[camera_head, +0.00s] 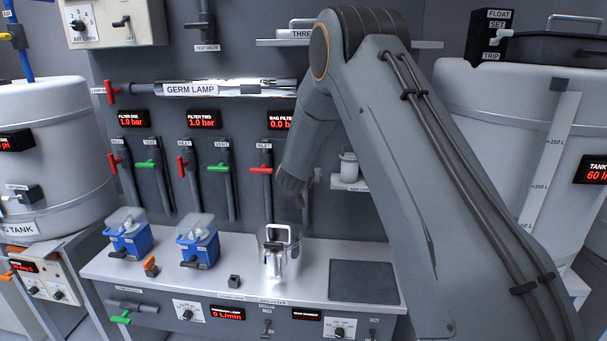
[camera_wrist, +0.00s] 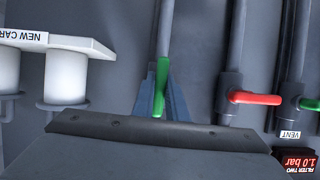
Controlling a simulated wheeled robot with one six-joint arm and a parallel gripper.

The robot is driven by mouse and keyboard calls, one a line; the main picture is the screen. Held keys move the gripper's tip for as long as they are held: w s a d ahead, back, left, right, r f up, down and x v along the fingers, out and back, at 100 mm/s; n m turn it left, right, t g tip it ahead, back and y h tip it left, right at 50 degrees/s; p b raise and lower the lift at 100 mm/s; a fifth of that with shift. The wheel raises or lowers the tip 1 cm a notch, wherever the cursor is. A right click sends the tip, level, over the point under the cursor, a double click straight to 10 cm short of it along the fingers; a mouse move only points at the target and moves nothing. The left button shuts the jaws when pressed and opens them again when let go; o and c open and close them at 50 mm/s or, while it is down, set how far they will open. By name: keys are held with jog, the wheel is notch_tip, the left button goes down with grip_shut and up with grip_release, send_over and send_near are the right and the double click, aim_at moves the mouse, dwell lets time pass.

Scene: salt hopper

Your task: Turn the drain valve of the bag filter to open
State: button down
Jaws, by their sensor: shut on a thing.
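The bag filter (camera_head: 268,262) is a shiny metal housing with a top handle, standing on the bench. In the wrist view, my gripper (camera_wrist: 161,78) is shut on a green valve handle (camera_wrist: 160,88) on a vertical pipe of the back wall. This handle stands along the pipe. In the head view my arm hides it. The bag filter's red inlet handle (camera_head: 261,170) lies crosswise, also in the wrist view (camera_wrist: 255,97).
Filters one (camera_head: 129,236) and two (camera_head: 197,243) are blue housings at the left of the bench. A small shelf (camera_wrist: 70,38) with white cartridges is close beside the gripper. A dark mat (camera_head: 362,281) lies clear at the bench's right. White tanks flank the bench.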

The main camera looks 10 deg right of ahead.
jog(key=c, duration=1.8)
grip_release()
jog(key=shift+o, duration=0.2)
jog(key=shift+r, duration=0.1)
jog(key=b+v, duration=0.2)
jog(key=v, duration=0.5)
jog(key=shift+s, duration=0.35)
jog(key=shift+a+r, duration=0.1)
jog(key=shift+a, duration=0.05)
jog(key=s+f+n+g+y+b, duration=0.1)
jog(key=s+f+g, duration=0.2)
jog(key=s, duration=1.1)
jog(key=s+d+f+n+g+y+b, duration=0.1)
jog(key=s+f+g, duration=0.3)
jog(key=s, duration=1)
jog(key=s+d+f+n+g+y, duration=0.1)
jog(key=s+f+g, duration=0.3)
jog(key=s, duration=1)
jog(key=shift+n+y+b, duration=0.4)
jog(key=shift+y, duration=0.2)
